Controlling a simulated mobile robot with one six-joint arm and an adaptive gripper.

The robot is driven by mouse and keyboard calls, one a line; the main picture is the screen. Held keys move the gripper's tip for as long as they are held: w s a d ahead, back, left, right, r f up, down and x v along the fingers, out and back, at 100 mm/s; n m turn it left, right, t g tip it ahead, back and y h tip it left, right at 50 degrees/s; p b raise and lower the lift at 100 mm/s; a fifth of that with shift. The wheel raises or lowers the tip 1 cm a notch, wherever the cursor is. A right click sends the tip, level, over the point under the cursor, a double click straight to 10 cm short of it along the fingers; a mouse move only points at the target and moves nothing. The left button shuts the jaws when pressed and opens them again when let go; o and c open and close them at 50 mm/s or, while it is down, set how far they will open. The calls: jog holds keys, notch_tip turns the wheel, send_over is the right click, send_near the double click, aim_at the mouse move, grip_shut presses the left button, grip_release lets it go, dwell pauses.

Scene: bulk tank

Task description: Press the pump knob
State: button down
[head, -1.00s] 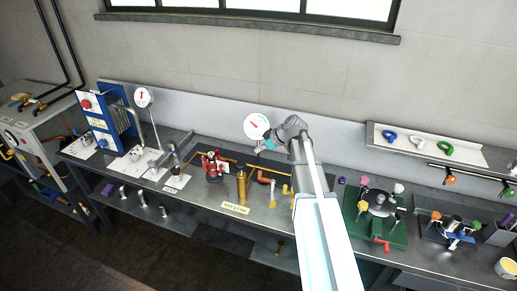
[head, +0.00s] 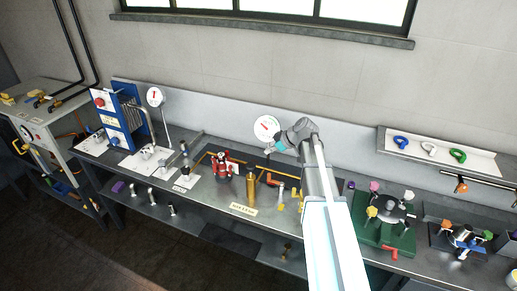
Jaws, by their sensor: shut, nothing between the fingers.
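A round red knob (head: 99,102) sits on a small white plate at the top of a blue frame (head: 118,118), at the left end of the bench. I cannot read its label, so I cannot tell whether it is the pump knob. My gripper (head: 268,152) is small in the picture, shut and empty, pointing down over the middle of the bench. It is just below a round white gauge (head: 266,127) in the picture and far to the right of the red knob. My arm hides part of the bench behind it.
A red device (head: 222,170) and a brass cylinder (head: 251,189) stand on the bench left of my gripper. An orange-red handle (head: 276,181) is below it. A green stand (head: 385,228) with coloured knobs is at right. A shelf (head: 440,155) is on the wall.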

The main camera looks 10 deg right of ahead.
jog(key=shift+a+r+p, duration=0.1)
jog(key=shift+r+p, duration=1.2)
jog(key=shift+r, duration=0.2)
jog(key=shift+f, duration=0.1)
jog(key=b, duration=0.8)
send_over(248, 164)
jog(key=s+d, duration=0.1)
jog(key=d, duration=0.1)
notch_tip(248, 164, down, 7)
jog(key=shift+a+f, duration=0.15)
jog(key=shift+s+f+b, duration=0.1)
jog(key=shift+f+b, duration=1.45)
jog(key=shift+f, duration=0.25)
jog(key=shift+f, duration=0.1)
